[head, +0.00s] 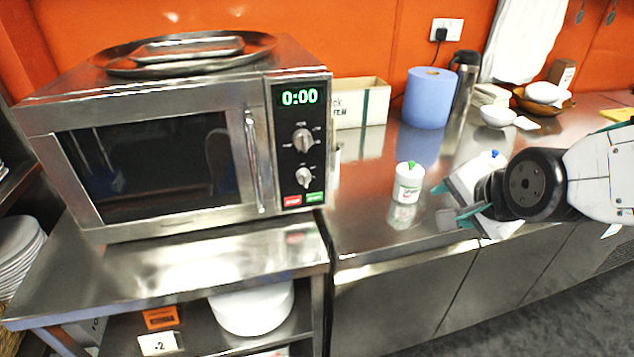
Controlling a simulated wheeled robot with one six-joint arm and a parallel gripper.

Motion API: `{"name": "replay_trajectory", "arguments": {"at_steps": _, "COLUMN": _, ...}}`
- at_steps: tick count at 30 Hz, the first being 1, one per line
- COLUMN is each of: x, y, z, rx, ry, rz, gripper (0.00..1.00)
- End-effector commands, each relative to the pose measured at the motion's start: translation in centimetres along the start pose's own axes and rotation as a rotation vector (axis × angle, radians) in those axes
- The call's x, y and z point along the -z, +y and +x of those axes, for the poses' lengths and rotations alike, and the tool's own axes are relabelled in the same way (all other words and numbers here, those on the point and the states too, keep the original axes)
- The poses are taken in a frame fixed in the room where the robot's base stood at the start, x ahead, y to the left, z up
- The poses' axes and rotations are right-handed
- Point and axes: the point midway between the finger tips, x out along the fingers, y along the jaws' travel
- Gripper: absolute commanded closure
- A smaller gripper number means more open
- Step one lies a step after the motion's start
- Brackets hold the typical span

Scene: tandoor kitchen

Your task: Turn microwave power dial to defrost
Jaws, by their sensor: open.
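The steel microwave (195,150) stands on a steel shelf unit at the left, its door closed and its display (299,97) reading 0:00. Its panel has two round knobs: an upper dial (303,140) and a lower dial (304,178). The markings around both are too small to read, so I cannot tell which one sets power or where it points. Red and green buttons sit below them. My gripper (438,203) is open and empty over the counter at the right, well apart from the microwave, its fingers pointing left.
A small white bottle with a green cap (409,182) stands on the counter between my gripper and the microwave. A blue paper roll (428,97), a carton (361,103), a flask (463,85) and bowls (498,116) stand behind. A round tray (185,54) lies on the microwave.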

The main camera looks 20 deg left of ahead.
Motion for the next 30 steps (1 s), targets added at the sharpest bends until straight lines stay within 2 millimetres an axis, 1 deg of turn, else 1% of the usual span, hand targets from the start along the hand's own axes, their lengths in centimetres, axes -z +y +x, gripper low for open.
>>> {"name": "replay_trajectory", "arguments": {"at_steps": 1, "x": -1.4, "y": -1.6, "z": 2.1, "rx": 0.061, "ry": 0.003, "rz": 0.071, "gripper": 0.5}}
{"name": "replay_trajectory", "arguments": {"at_steps": 3, "x": -3.1, "y": -4.1, "z": 4.5, "rx": 0.166, "ry": 0.017, "rz": 0.198, "gripper": 0.5}}
{"name": "replay_trajectory", "arguments": {"at_steps": 5, "x": -4.8, "y": -6.0, "z": 6.2, "rx": 0.258, "ry": 0.014, "rz": 0.307, "gripper": 0.5}}
{"name": "replay_trajectory", "arguments": {"at_steps": 7, "x": -7.0, "y": -7.9, "z": 7.7, "rx": 0.366, "ry": -0.004, "rz": 0.435, "gripper": 0.5}}
{"name": "replay_trajectory", "arguments": {"at_steps": 9, "x": -9.2, "y": -9.4, "z": 8.9, "rx": 0.469, "ry": -0.035, "rz": 0.556, "gripper": 0.5}}
{"name": "replay_trajectory", "arguments": {"at_steps": 12, "x": -12.3, "y": -11.0, "z": 9.7, "rx": 0.601, "ry": -0.097, "rz": 0.704, "gripper": 0.5}}
{"name": "replay_trajectory", "arguments": {"at_steps": 16, "x": -15.3, "y": -12.0, "z": 9.9, "rx": 0.726, "ry": -0.18, "rz": 0.843, "gripper": 0.5}}
{"name": "replay_trajectory", "arguments": {"at_steps": 18, "x": -16.4, "y": -12.2, "z": 9.8, "rx": 0.77, "ry": -0.216, "rz": 0.891, "gripper": 0.5}}
{"name": "replay_trajectory", "arguments": {"at_steps": 21, "x": -17.2, "y": -12.5, "z": 9.7, "rx": 0.807, "ry": -0.247, "rz": 0.93, "gripper": 0.5}}
{"name": "replay_trajectory", "arguments": {"at_steps": 25, "x": -17.2, "y": -13.3, "z": 10.3, "rx": 0.823, "ry": -0.258, "rz": 0.945, "gripper": 0.5}}
{"name": "replay_trajectory", "arguments": {"at_steps": 30, "x": -16.7, "y": -15.3, "z": 12.1, "rx": 0.824, "ry": -0.255, "rz": 0.946, "gripper": 0.5}}
